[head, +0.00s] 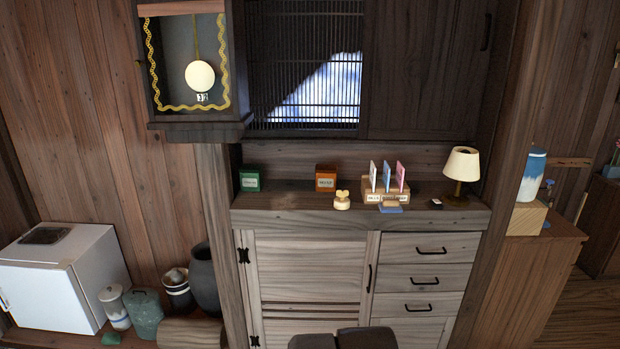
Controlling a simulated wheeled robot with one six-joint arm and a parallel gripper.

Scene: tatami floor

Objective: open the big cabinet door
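The big cabinet door (308,268) is the pale wooden door at the lower left of the cabinet, in the head view. It looks closed, flush with the frame. Its dark upright handle (369,278) is on the right edge, and black hinges (243,255) are on the left edge. Two dark rounded parts, seemingly of my gripper (338,341), show at the bottom edge in front of the door's lower part. They hide part of the door's bottom. The fingertips cannot be made out, and nothing is seen held on the handle.
Three drawers (428,249) with black handles are right of the door. The cabinet top (290,217) holds small boxes, cards and a lamp (461,170). A white box-like appliance (62,278) and several jars stand to the left. A wooden side cabinet (530,275) is at right.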

